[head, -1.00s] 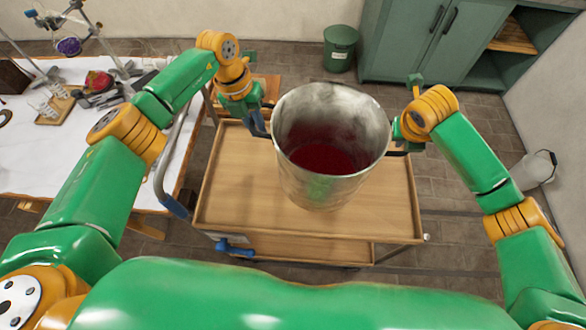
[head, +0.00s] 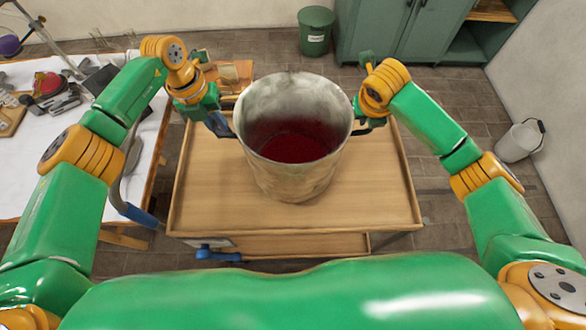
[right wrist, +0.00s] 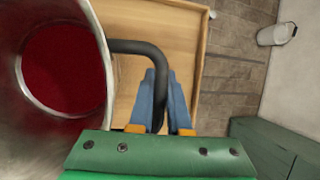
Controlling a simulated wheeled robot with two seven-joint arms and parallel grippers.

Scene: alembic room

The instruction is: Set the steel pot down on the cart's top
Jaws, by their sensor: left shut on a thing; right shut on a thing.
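The steel pot (head: 292,180) is upright over the wooden cart's top (head: 215,200), with dark red contents inside. I cannot tell whether its base touches the cart. My left gripper (head: 222,128) is shut on the pot's left handle. My right gripper (head: 362,124) is shut on the right handle. In the right wrist view, the blue fingers of my right gripper (right wrist: 160,105) close around the black handle (right wrist: 140,48), and the pot (right wrist: 95,40) fills the left side with red inside it. The cart's top also shows there (right wrist: 180,30).
A white-covered table (head: 60,165) with lab items stands at the left. A green bin (head: 315,32) and a green cabinet (head: 385,35) are at the back. A white bucket (head: 520,141) is on the floor at the right. The cart's top around the pot is clear.

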